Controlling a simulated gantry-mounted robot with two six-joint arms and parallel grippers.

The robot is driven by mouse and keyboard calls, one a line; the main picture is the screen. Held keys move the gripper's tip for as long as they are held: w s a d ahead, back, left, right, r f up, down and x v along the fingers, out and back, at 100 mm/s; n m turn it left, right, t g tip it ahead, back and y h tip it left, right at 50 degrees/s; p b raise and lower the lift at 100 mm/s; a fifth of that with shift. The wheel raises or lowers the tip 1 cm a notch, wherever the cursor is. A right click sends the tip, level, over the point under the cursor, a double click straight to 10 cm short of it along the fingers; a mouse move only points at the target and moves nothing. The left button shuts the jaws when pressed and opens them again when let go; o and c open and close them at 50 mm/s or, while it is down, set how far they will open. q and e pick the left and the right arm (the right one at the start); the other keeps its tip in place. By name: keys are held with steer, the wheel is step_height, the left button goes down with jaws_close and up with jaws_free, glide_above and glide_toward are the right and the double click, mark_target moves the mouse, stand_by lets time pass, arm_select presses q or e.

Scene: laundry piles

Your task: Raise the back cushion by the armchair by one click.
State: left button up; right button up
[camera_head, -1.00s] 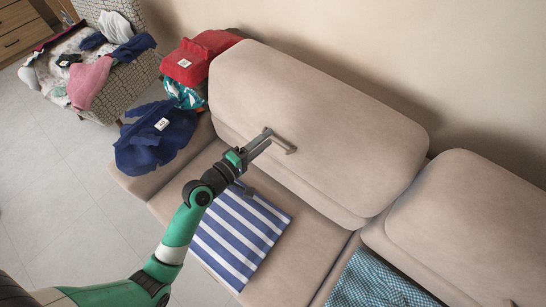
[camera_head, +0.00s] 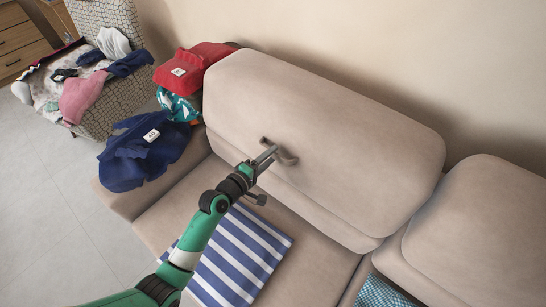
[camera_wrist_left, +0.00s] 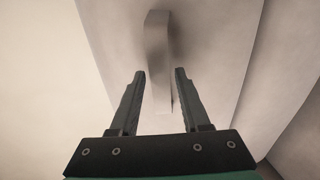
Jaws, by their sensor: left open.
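The back cushion by the armchair (camera_head: 340,115) is the beige left one of the sofa's two visible back cushions. A short beige handle (camera_head: 287,158) stands out from its front. My left gripper (camera_head: 268,157) is at the handle, with its fingers pointing at the cushion. In the left wrist view, the gripper (camera_wrist_left: 160,72) is open and the handle (camera_wrist_left: 158,45) runs down between and beyond its two fingers, with a gap on each side. I cannot tell how far the fingers reach around it. My right gripper is not in view.
The patterned armchair (camera_head: 122,105) with clothes stands at upper left. Red (camera_head: 195,65) and navy (camera_head: 140,150) clothes lie on the sofa's left end. A striped cloth (camera_head: 235,255) lies on the seat below my arm. The right back cushion (camera_head: 480,225) is beside the left one.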

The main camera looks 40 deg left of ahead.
arm_select(q)
steer(key=shift+x, duration=0.85)
jaws_close()
steer(key=shift+d, duration=0.1)
stand_by(0.7)
